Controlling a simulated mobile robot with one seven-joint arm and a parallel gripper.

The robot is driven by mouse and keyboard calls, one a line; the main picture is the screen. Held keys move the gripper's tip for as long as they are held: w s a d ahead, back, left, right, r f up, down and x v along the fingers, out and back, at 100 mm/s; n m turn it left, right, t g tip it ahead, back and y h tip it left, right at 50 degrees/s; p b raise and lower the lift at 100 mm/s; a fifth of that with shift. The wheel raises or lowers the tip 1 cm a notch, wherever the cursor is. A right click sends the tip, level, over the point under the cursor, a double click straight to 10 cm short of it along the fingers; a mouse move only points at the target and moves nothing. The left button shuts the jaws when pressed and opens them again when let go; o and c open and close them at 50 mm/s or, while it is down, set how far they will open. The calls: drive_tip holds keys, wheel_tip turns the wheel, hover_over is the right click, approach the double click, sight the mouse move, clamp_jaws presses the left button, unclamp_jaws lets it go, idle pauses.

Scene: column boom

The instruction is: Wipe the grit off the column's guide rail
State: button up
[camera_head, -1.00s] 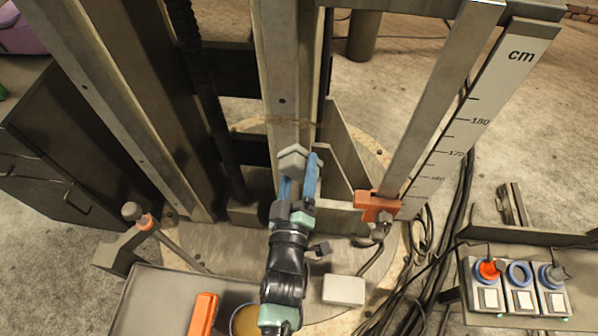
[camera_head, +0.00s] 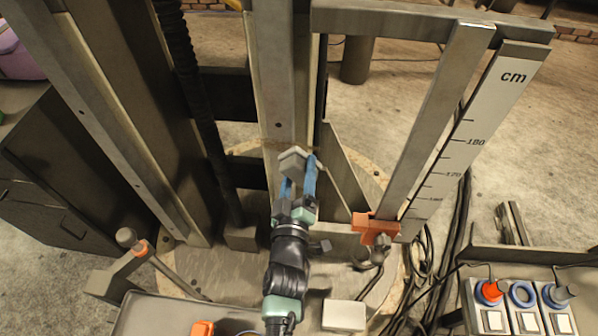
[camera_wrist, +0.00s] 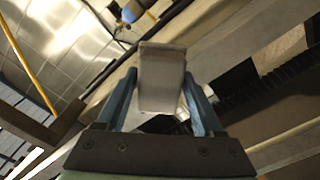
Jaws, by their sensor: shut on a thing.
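The column's guide rail (camera_head: 278,90) is the tall pale metal beam running down the middle of the head view. A thin brownish band of grit (camera_head: 272,145) crosses it just above my gripper. My gripper (camera_head: 299,175), with blue fingers, is shut on a grey-white block (camera_head: 291,159) in front of the rail. The block's top edge is close to the grit band and hides part of the rail. I cannot tell whether it touches the rail. In the wrist view, the block (camera_wrist: 161,75) sits between both fingers.
A slanted bar with an orange clamp (camera_head: 377,227) and a cm scale (camera_head: 483,130) stand to the right. A box with colored sockets (camera_head: 522,308) is at the lower right. A lever (camera_head: 128,240) and a tray (camera_head: 135,318) are at the lower left. Black cables lie by the clamp.

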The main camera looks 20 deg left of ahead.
drive_tip(key=shift+x, duration=0.95)
idle(0.3)
drive_tip(key=shift+r, duration=0.1)
